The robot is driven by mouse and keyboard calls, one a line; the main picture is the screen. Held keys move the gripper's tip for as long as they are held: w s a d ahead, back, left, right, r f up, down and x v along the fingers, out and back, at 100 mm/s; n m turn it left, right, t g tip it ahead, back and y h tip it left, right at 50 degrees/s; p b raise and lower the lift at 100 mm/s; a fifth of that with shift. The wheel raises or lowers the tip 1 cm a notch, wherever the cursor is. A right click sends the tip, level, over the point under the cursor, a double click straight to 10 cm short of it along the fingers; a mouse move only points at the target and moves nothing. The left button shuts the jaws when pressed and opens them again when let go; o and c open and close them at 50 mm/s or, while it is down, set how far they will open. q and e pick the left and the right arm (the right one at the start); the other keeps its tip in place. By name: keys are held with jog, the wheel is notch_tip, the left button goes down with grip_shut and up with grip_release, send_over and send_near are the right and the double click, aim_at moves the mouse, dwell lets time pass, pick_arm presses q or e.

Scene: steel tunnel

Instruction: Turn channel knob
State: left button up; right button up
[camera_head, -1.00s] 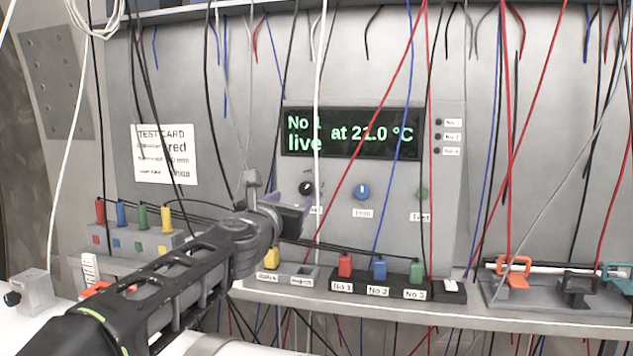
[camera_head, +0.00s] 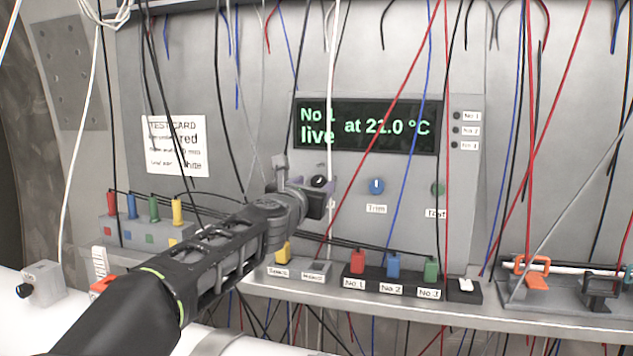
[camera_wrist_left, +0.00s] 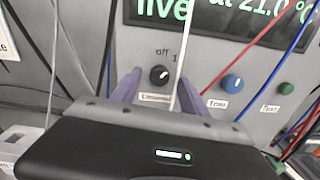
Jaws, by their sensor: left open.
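The black channel knob (camera_head: 319,181) with a white pointer line is on the grey panel below the display. It also shows in the left wrist view (camera_wrist_left: 158,75), with "off" and "1" marked around it and a blurred label beneath. My left gripper (camera_head: 312,189) is at the knob from the front left; its body hides the label below in the head view. In the left wrist view its two purple fingers (camera_wrist_left: 160,90) are apart, one on each side of the knob. I cannot tell whether they touch it. My right gripper is not in view.
The display (camera_head: 366,126) reads "No 1 live at 21.0 °C". A blue Trim knob (camera_head: 376,186) and a green Test knob (camera_head: 438,188) sit to the right. Hanging wires cross the panel. Coloured plugs (camera_head: 393,265) stand on the shelf below.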

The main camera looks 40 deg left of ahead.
aim_at(318, 182)
pick_arm(q)
jog(key=shift+p+x, duration=0.3)
jog(key=shift+x, duration=1.1)
grip_shut()
